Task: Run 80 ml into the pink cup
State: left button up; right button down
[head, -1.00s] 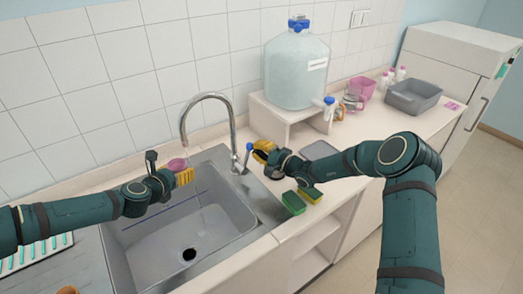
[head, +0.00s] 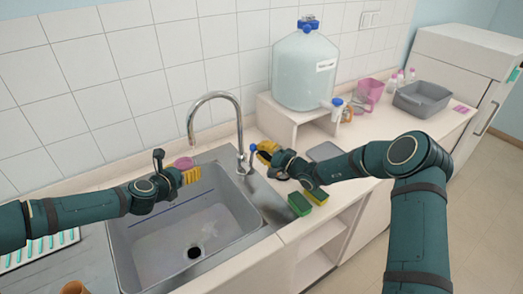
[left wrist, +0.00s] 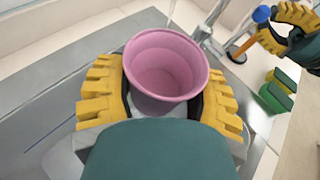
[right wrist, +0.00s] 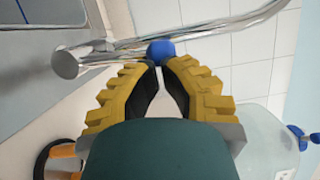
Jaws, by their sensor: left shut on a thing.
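The pink cup (left wrist: 165,65) is upright in my left gripper (left wrist: 160,100), which is shut around its sides. In the head view the cup (head: 184,162) is over the back left of the sink, below the tip of the tap (head: 238,125). A thin pale line shows behind the cup in the left wrist view; I cannot tell clearly whether it is water. The cup's inside looks pink, with no clear water level. My right gripper (right wrist: 157,68) has its fingertips together, right by the blue knob (right wrist: 160,52) of the tap lever. Contact is unclear.
The grey sink (head: 160,252) has a drain. Green-yellow sponges (head: 300,204) lie right of it. A large water bottle (head: 303,75) stands on a white shelf (head: 290,112). A pink jug (head: 369,92) and a grey tub (head: 422,98) are further right.

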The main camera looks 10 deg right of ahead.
jog(key=v, duration=0.8)
jog(key=shift+d, duration=0.25)
jog(key=c, duration=1.7)
grip_release()
jog(key=shift+s+d, duration=0.2)
jog(key=shift+s, duration=0.25)
pick_arm(q)
jog(key=shift+d, duration=0.1)
pick_arm(e)
jog(key=d, duration=0.3)
jog(key=d+f, duration=0.1)
jog(key=d, duration=0.1)
jog(key=shift+d, duration=0.25)
grip_shut()
jog(key=s+a+x, duration=0.2)
jog(key=x, duration=1)
jog(key=shift+w+a+r, duration=0.15)
jog(key=shift+w+a, duration=0.2)
jog(key=shift+a, duration=0.1)
